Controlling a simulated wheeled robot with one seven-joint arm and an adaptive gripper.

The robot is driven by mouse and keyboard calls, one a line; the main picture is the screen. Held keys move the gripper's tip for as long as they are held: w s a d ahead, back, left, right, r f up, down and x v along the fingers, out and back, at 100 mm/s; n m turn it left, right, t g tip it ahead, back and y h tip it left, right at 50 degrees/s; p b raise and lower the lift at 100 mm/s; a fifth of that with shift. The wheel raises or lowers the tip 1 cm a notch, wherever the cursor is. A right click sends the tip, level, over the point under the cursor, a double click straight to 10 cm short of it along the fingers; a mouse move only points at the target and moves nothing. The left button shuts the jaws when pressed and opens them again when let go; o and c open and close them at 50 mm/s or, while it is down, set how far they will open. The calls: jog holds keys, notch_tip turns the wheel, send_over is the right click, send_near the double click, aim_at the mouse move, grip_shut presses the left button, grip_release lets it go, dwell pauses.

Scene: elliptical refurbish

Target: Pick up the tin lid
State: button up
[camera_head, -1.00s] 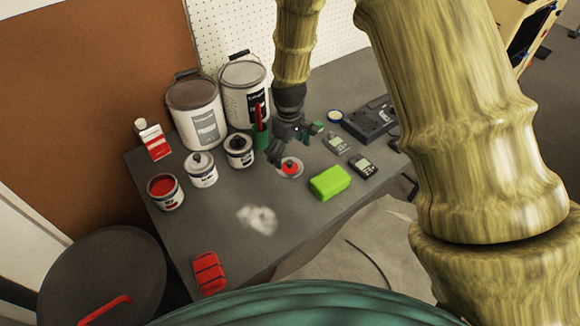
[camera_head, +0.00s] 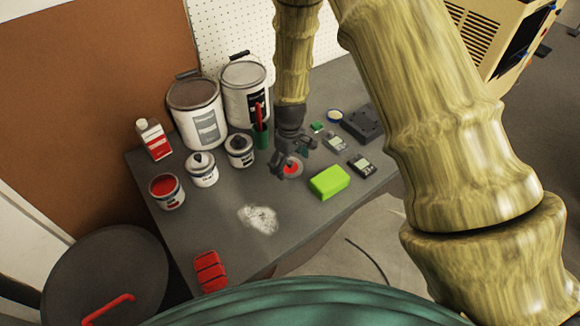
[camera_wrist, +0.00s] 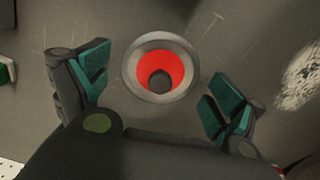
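The tin lid (camera_head: 292,168) is a small grey disc with a red centre. It lies flat on the dark grey table (camera_head: 330,218). In the wrist view my gripper (camera_wrist: 158,90) is open, with one green-padded finger on each side and the lid slightly beyond the fingertips. Nothing is between the pads. The height above the table is hard to tell.
Small paint tins (camera_head: 202,171) and large buckets (camera_head: 196,110) stand left and behind. A bright green block (camera_head: 329,183) lies right of the lid, near the dark devices (camera_head: 362,166). A red item (camera_head: 210,271) lies at the front edge. A whitish patch (camera_head: 258,219) marks the table.

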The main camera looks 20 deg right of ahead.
jog(key=c, duration=1)
jog(key=shift+s, duration=0.15)
jog(key=c, duration=0.3)
jog(key=shift+c, duration=0.2)
